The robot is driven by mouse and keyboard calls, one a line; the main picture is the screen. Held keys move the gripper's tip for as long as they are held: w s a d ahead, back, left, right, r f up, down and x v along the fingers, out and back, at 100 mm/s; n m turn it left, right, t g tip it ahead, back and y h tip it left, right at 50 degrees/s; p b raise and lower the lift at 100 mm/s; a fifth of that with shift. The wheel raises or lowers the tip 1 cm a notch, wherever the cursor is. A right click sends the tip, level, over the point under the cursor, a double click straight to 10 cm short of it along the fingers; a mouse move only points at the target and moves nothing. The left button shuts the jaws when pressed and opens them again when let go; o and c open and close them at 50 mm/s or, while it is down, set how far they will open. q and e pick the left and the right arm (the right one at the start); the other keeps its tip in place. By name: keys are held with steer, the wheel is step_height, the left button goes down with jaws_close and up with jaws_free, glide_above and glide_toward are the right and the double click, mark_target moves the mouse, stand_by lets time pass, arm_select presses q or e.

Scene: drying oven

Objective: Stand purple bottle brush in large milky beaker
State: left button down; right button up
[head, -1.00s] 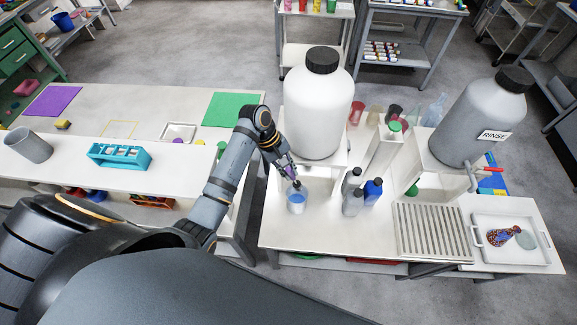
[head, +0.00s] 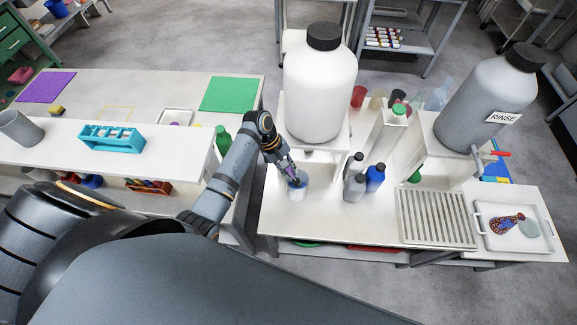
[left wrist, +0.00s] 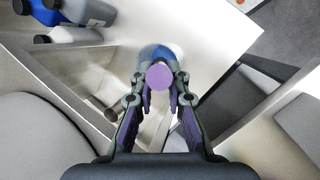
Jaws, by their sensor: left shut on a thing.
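The milky beaker (head: 304,191) stands on the white table below the big white container, with some blue showing at its top. It also shows, partly hidden, in the left wrist view (left wrist: 150,52). My left gripper (head: 287,168) is shut on the purple bottle brush (head: 294,182) directly above the beaker. In the left wrist view the round purple end of the brush (left wrist: 159,76) sits between the fingertips and covers part of the beaker. The brush's lower end is at the beaker's mouth; how deep it reaches is hidden. My right gripper is not in view.
A large white container (head: 320,90) stands on a stand just behind the beaker. Grey and blue bottles (head: 375,177) stand close to its right. A drain rack (head: 436,218) and white tray (head: 483,240) are farther right. The table in front of the beaker is clear.

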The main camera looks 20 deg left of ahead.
arm_select(q)
steer(key=shift+f+b, duration=0.65)
steer(key=shift+f, duration=1)
steer(key=c, duration=1.3)
jaws_free()
steer(key=shift+o, duration=0.2)
steer(key=v, duration=1.2)
steer(key=shift+s, duration=0.1)
